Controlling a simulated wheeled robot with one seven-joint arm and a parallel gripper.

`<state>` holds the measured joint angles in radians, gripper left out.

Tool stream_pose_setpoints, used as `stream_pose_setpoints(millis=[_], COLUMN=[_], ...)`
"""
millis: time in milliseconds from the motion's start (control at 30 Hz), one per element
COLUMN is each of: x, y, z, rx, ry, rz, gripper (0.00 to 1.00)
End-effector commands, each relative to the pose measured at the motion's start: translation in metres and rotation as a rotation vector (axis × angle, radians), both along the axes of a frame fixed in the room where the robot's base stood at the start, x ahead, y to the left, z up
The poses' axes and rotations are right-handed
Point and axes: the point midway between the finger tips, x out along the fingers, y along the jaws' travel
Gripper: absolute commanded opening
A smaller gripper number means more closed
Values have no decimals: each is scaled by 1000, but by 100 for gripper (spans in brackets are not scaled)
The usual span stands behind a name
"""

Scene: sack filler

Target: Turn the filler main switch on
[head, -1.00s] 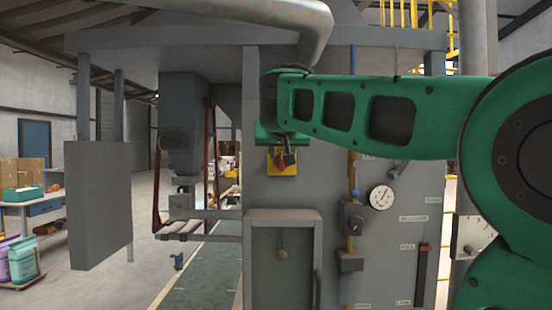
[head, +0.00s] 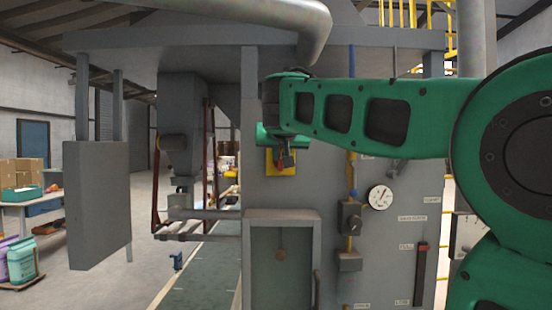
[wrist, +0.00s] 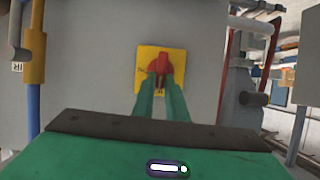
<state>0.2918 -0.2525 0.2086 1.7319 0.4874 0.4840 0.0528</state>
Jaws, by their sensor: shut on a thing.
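The main switch has a yellow plate (wrist: 147,62) with a red handle (wrist: 161,64) on the grey cabinet wall. In the head view the yellow plate (head: 273,168) shows partly behind my gripper (head: 285,155). In the wrist view my green gripper fingers (wrist: 161,82) reach to the red handle from below and are shut on it. The handle stands about upright between the fingertips. Its lower part is hidden by the fingers. Small marks on the plate are too blurred to read.
A round gauge (head: 380,198), a dark switch box (head: 350,216) on a yellow pipe and a slotted lever panel (head: 421,274) are on the cabinet to the right. A grey framed box (head: 281,262) juts out below the switch. A grey panel (head: 97,205) hangs at the left.

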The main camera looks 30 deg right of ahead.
Motion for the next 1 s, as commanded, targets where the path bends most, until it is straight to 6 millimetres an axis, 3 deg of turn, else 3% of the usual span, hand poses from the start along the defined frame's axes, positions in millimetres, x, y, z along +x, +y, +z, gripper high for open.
stream_pose_setpoints(millis=[267, 1000], x=[-1, -9], y=[0, -15], z=[1, -9], rx=[134, 714], ry=[-95, -484], rz=[11, 7], gripper=[0, 0])
